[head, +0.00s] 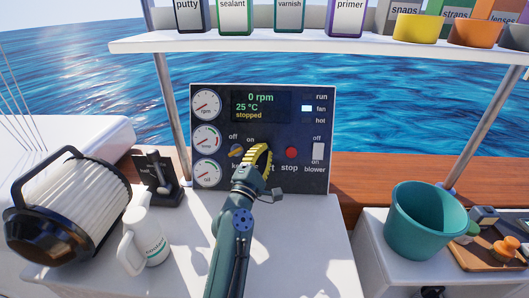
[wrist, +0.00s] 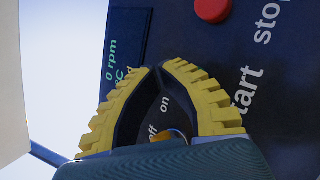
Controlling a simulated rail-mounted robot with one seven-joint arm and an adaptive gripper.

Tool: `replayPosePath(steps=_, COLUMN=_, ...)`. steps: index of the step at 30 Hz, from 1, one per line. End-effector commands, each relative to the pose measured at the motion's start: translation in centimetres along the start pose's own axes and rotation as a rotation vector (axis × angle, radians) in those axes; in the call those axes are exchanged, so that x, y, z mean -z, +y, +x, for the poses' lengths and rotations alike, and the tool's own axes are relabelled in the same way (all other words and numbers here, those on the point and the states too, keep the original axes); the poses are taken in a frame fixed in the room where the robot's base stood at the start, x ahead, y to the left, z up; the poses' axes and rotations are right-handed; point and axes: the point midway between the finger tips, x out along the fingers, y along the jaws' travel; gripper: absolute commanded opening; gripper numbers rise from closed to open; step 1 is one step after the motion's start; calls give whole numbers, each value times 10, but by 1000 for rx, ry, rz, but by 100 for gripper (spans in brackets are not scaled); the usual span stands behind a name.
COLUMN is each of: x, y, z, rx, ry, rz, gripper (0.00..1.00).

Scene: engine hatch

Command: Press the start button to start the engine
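The engine panel (head: 279,184) stands upright, its display (head: 262,106) reading 0 rpm, 25 °C and stopped. The start button does not show in either view; my gripper covers that area, leaving only the end of its label visible in the head view. In the wrist view the start label (wrist: 245,90) is partly behind one yellow finger. My gripper (head: 265,147) is in front of the panel, between key switch and stop button. In the wrist view its fingertips (wrist: 160,66) meet with nothing held. Contact with the panel cannot be told. The orange key (head: 236,151) is left of the gripper.
The red stop button (head: 291,152) is close right of my gripper, with the blower switch (head: 318,150) beyond. A white jug (head: 148,240), a black lever (head: 155,170) and a teal bucket (head: 425,225) flank the panel. A shelf (head: 300,45) hangs above.

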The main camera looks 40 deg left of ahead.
Motion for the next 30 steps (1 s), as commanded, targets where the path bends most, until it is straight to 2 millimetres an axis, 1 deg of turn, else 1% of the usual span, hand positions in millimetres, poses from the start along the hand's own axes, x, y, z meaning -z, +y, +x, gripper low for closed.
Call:
replayPosePath(steps=10, x=1, y=-1, z=0, rx=0, ry=0, rz=0, gripper=0)
replayPosePath(steps=18, x=5, y=-6, z=5, rx=-1, ry=0, rz=0, gripper=0)
replayPosePath(steps=30, x=5, y=-5, z=6, rx=0, ry=0, rz=0, gripper=0)
